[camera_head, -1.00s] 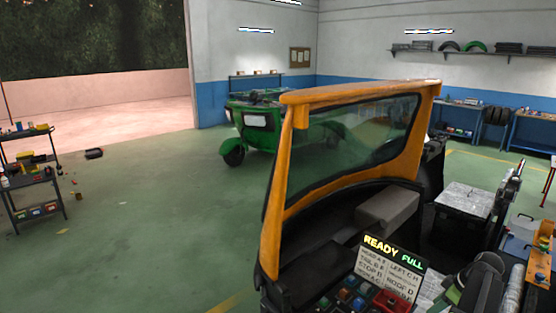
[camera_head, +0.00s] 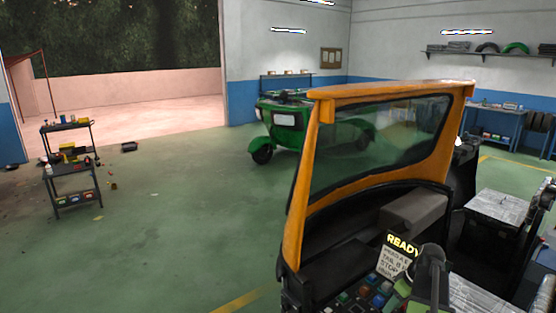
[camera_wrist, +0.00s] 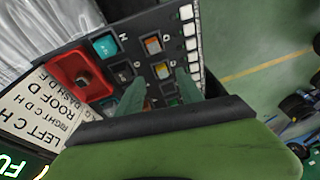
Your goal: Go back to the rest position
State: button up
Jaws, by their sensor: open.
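My gripper (camera_wrist: 158,92) shows in the wrist view as two green fingers, apart and with nothing held between them. Behind the fingers is a dark control panel (camera_wrist: 122,48) with several coloured buttons and a red button block (camera_wrist: 80,75). I cannot tell whether the fingers touch the panel. In the head view, the panel's buttons (camera_head: 368,292) show at the bottom, beside a lit "READY" sign (camera_head: 400,243). My arm partly covers the sign there, and its fingertips are not clear.
An orange-framed rickshaw cab (camera_head: 300,215) with a windscreen stands just ahead. A green three-wheeled vehicle (camera_head: 290,122) is behind it. A shelf cart (camera_head: 72,165) with tools stands at the left, and a grey box (camera_head: 497,207) at the right. Green floor between cart and cab is largely clear.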

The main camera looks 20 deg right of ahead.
jog(key=w+a+f+m+g+h+b, duration=0.1)
jog(key=w+a, duration=0.1)
jog(key=a, duration=1.9)
jog(key=w+a+f+m+g+h+b, duration=0.1)
jog(key=w+a+f, duration=0.1)
jog(key=a, duration=1.9)
jog(key=shift+w+a, duration=0.35)
jog(key=shift+w, duration=0.45)
